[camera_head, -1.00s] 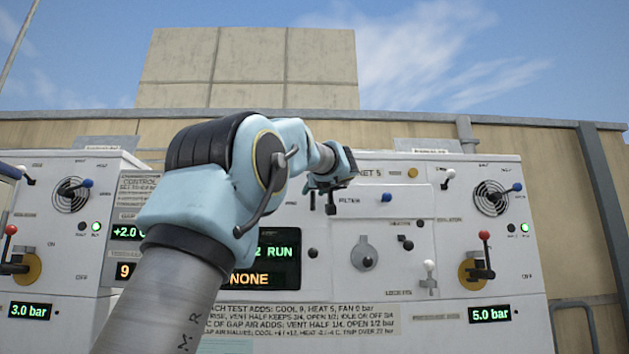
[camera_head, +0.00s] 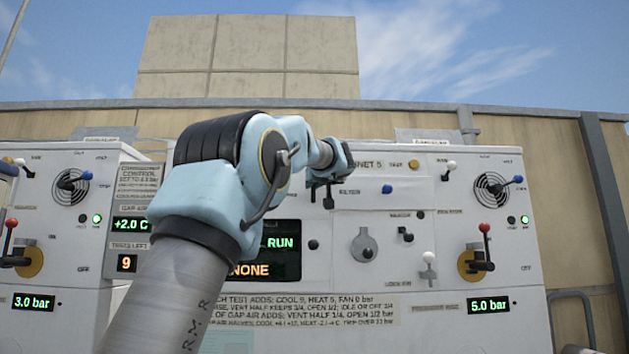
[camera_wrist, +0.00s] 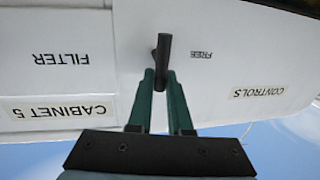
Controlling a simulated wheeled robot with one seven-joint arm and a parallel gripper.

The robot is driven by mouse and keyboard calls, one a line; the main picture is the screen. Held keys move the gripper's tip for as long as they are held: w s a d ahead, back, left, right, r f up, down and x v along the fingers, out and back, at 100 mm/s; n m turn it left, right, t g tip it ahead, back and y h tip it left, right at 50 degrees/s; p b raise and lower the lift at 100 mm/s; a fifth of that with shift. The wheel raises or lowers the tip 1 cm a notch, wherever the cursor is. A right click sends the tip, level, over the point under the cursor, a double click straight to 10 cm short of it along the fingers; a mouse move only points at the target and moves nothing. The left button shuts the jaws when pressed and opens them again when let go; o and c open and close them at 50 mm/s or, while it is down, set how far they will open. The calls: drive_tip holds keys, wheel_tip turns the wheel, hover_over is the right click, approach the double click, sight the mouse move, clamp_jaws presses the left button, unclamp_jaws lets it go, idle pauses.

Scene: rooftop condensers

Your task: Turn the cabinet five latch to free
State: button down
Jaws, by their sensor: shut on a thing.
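The cabinet five latch is a dark bar handle (camera_wrist: 163,62) on the white cabinet front, close to a FREE label (camera_wrist: 201,55) in the upside-down wrist view. The bar stands nearly upright in that view, with the label to its right. My gripper (camera_wrist: 161,78) has its two green fingers shut on the bar, one on each side. In the head view my gripper (camera_head: 328,190) is at the upper left of the cabinet 5 front, and my arm hides part of the panel.
To the right are a red-handled valve (camera_head: 484,250) and a fan dial (camera_head: 492,190). A display (camera_head: 270,250) reads RUN and NONE.

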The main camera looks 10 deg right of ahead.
drive_tip(key=shift+f+m+b, duration=0.1)
drive_tip(key=shift+m+b, duration=0.2)
drive_tip(key=shift+b, duration=0.05)
drive_tip(key=m+b, duration=0.2)
drive_tip(key=m, duration=0.2)
drive_tip(key=d+f+m+t+h+b, duration=0.1)
drive_tip(key=m+b, duration=0.2)
drive_tip(key=m, duration=0.2)
drive_tip(key=m+h+b, duration=0.1)
drive_tip(key=m+b, duration=0.2)
drive_tip(key=m, duration=0.1)
drive_tip(key=shift+s+d+f+m+t, duration=0.2)
drive_tip(key=shift+d+m+t, duration=0.1)
drive_tip(key=shift+d+t, duration=0.1)
drive_tip(key=m+h, duration=0.1)
drive_tip(key=m, duration=0.2)
drive_tip(key=m+h+b, duration=0.1)
drive_tip(key=m, duration=0.1)
drive_tip(key=shift+f+m, duration=0.2)
drive_tip(key=shift+m, duration=0.2)
drive_tip(key=shift+m, duration=0.3)
drive_tip(key=c, duration=1.1)
unclamp_jaws()
drive_tip(key=shift+o, duration=1.3)
drive_tip(key=shift+d+f, duration=0.1)
